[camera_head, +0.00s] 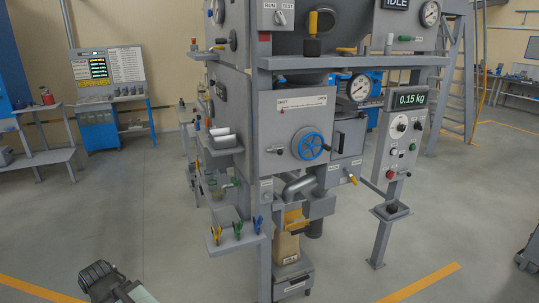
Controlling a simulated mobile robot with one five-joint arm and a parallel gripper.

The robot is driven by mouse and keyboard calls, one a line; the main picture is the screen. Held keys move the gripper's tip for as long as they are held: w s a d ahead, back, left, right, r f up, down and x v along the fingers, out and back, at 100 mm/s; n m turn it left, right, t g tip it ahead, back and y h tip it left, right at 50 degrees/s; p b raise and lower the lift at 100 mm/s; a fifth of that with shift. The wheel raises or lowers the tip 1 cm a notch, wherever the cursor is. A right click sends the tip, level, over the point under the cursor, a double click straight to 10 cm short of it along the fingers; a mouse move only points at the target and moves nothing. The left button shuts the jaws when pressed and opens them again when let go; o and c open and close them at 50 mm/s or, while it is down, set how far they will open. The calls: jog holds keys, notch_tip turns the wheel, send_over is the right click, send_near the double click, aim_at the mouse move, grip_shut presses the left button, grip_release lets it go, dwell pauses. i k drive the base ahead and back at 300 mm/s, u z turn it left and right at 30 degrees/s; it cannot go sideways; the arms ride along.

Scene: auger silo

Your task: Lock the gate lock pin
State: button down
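The gate housing on the grey silo machine (262,120) carries a scale marked SHUT and OPEN (302,105) and a blue handwheel (308,144). A small dark rod-like part (276,150) sticks out left of the handwheel beside a small label. It may be the gate lock pin, but the label is too small to read and I cannot tell whether it is locked. My gripper (96,277) is dark and low at the bottom left, over the floor and well away from the machine. Its fingers are not clear enough to tell open from shut.
A post with a 0.15 kg display (408,99) stands right of the machine. A small shelf with coloured clips (236,236) juts out at its lower left. A filled bag (287,247) stands beneath the spout. The floor between my gripper and the machine is clear.

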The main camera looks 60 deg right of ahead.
aim_at(280, 152)
jog(key=z, duration=0.05)
jog(key=i, duration=1)
jog(key=u, duration=0.05)
